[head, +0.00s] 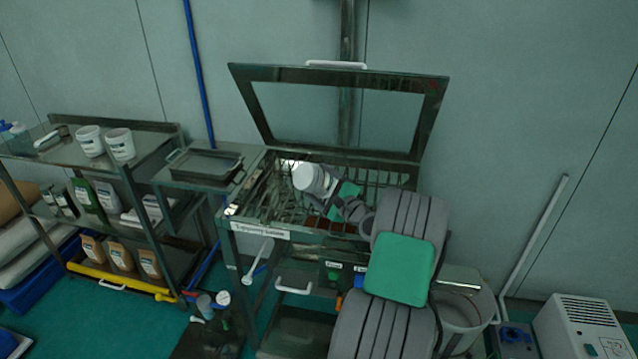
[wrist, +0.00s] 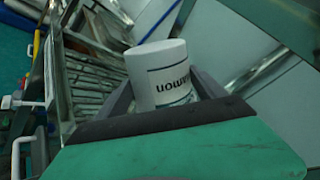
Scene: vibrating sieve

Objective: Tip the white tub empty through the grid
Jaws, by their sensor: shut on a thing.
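The white tub (head: 313,178) is held over the sieve box and leans to one side in the head view. In the wrist view the tub (wrist: 158,72) sits between the two grey fingers, and the dark print on its label reads upside down. My gripper (head: 332,186) is shut on the tub's sides; it also shows in the wrist view (wrist: 166,92). The barred grid (head: 268,203) lies in the open box below the tub, partly hidden by my arm. The tub's contents and any falling material cannot be made out.
The framed lid (head: 262,112) stands open behind the box. A dark tray (head: 205,168) sits on the side shelf at left. Two more white tubs (head: 90,141) (head: 120,145) stand on the rack. A grey bin (head: 465,310) is at the right, and the wall is close behind.

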